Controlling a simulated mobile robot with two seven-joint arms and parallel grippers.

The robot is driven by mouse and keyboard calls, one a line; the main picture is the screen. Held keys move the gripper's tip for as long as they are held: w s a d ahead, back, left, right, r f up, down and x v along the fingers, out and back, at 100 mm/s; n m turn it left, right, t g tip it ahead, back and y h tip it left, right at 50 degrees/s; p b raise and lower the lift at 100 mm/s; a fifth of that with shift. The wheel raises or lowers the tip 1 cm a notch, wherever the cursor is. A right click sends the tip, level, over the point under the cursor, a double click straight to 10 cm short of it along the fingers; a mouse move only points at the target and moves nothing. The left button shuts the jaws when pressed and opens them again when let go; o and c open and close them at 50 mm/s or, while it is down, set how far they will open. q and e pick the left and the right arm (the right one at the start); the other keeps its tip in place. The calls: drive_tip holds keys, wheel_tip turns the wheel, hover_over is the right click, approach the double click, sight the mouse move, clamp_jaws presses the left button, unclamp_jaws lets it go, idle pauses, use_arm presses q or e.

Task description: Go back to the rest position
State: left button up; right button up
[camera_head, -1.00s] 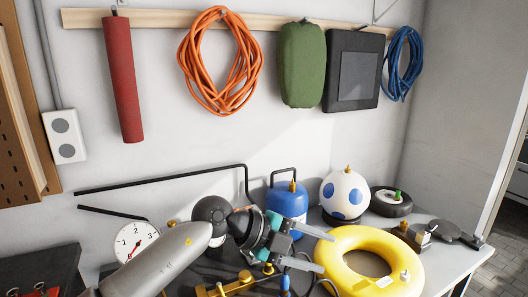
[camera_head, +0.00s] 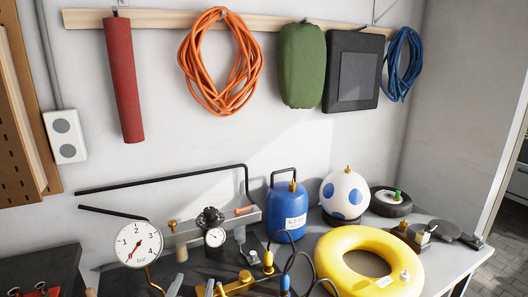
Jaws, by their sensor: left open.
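Only the two grey fingertips of my left gripper (camera_head: 193,287) show, at the bottom edge of the head view, left of centre. They stand apart with nothing visible between them; the rest of this gripper is cut off by the frame. My right gripper is not in view.
A yellow ring (camera_head: 333,246), blue canister (camera_head: 286,210), spotted white ball (camera_head: 345,194) and small wheel (camera_head: 391,203) stand on the bench. A large dial gauge (camera_head: 139,244), grey holder (camera_head: 243,221) and brass fittings (camera_head: 240,284) crowd the left. Coiled hoses (camera_head: 221,62) hang above.

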use_arm(q)
drive_tip(key=s+a+f+g, duration=0.1)
drive_tip(key=s+f+g, duration=0.35)
drive_tip(key=s, duration=0.35)
drive_tip(key=s+a+f+g+h, duration=0.1)
drive_tip(key=s+f+g, duration=0.2)
drive_tip(key=s+f, duration=0.35)
drive_tip(key=s+a+f+g, duration=0.1)
drive_tip(key=s+f+g, duration=0.25)
drive_tip(key=s, duration=0.55)
wheel_tip(320, 180, down, 24)
drive_tip(key=s+g+b, duration=0.2)
drive_tip(key=b, duration=0.1)
drive_tip(key=s+a+f+g+b, duration=0.1)
drive_tip(key=s+a+f+b, duration=0.1)
drive_tip(key=s+f, duration=1.3)
drive_tip(key=shift+s+f+m+b, duration=0.15)
drive_tip(key=shift+f+m+b, duration=0.15)
drive_tip(key=shift+f+b, duration=0.95)
drive_tip(key=shift+a+f+p, duration=0.1)
drive_tip(key=shift+f+p, duration=0.3)
